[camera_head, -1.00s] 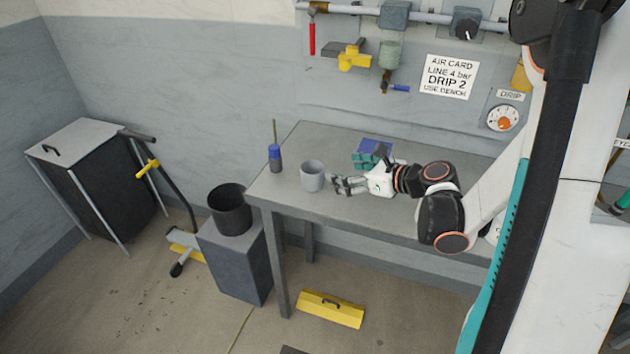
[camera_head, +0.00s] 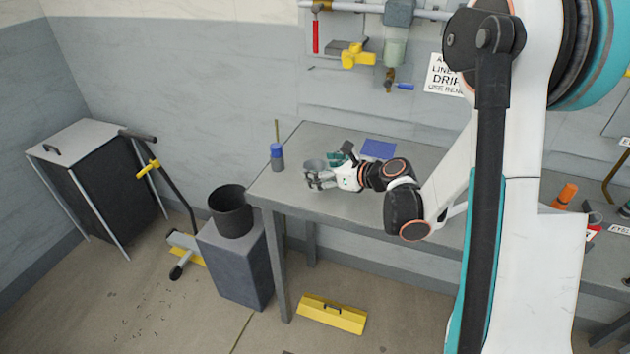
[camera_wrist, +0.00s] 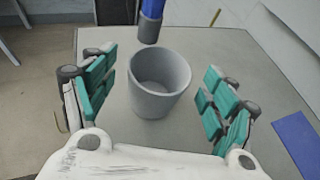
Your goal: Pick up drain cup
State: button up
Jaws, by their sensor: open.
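The drain cup is most likely the grey, empty, open-topped cup (camera_wrist: 158,88), upright on the bench in the wrist view. In the head view the cup (camera_head: 314,165) is partly hidden behind my gripper (camera_head: 318,179). In the wrist view my gripper (camera_wrist: 155,95) is open, with one teal-padded finger on each side of the cup. Gaps show between the cup and both fingers, so it is not held.
A blue pad (camera_head: 378,149) lies to the right on the grey bench (camera_head: 275,197). A black bucket (camera_head: 231,214) stands on a grey block left of the bench.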

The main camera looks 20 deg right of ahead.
jog(key=x, duration=0.3)
jog(key=shift+b, duration=0.3)
jog(key=shift+s, duration=0.1)
jog(key=c, duration=1.2)
jog(key=shift+o, duration=0.2)
jog(key=shift+r, duration=0.1)
